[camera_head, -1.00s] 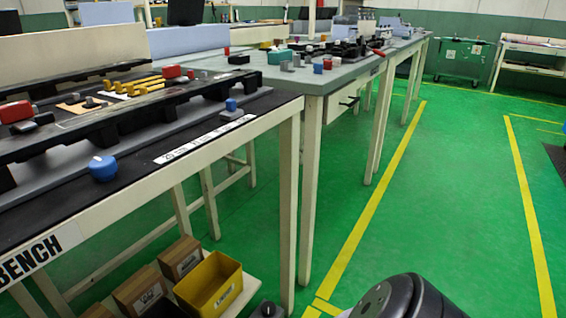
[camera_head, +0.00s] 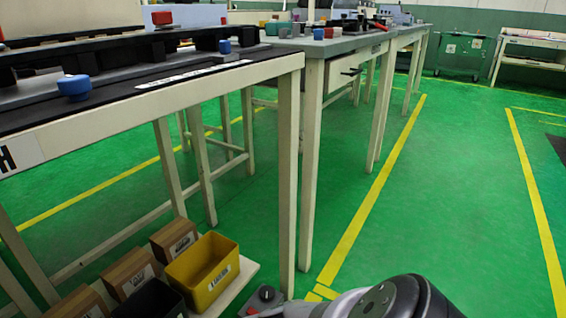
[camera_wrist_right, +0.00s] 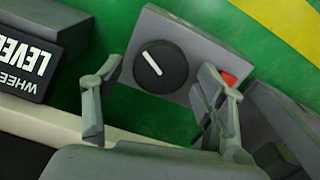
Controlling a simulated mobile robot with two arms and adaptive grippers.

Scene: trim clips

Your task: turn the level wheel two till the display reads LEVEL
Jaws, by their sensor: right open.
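In the right wrist view, a grey box holds a round black wheel (camera_wrist_right: 161,66) with a white pointer line slanting to the upper left. My right gripper (camera_wrist_right: 160,78) is open, with one finger on each side of the wheel in the picture; contact cannot be told. A black display (camera_wrist_right: 22,65) at the left edge shows upside-down white letters that appear to read LEVEL, partly cut off. In the head view, the wheel (camera_head: 266,293) is small at the bottom, beside my right arm; the fingers are not clear there. My left gripper is not in view.
A red part (camera_wrist_right: 228,78) sits on the box beside one finger. A yellow bin (camera_head: 203,275) and brown boxes (camera_head: 130,272) stand left of the wheel on a low shelf, under the bench (camera_head: 150,103). A blue knob (camera_head: 75,88) is on the bench. Green floor is clear at right.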

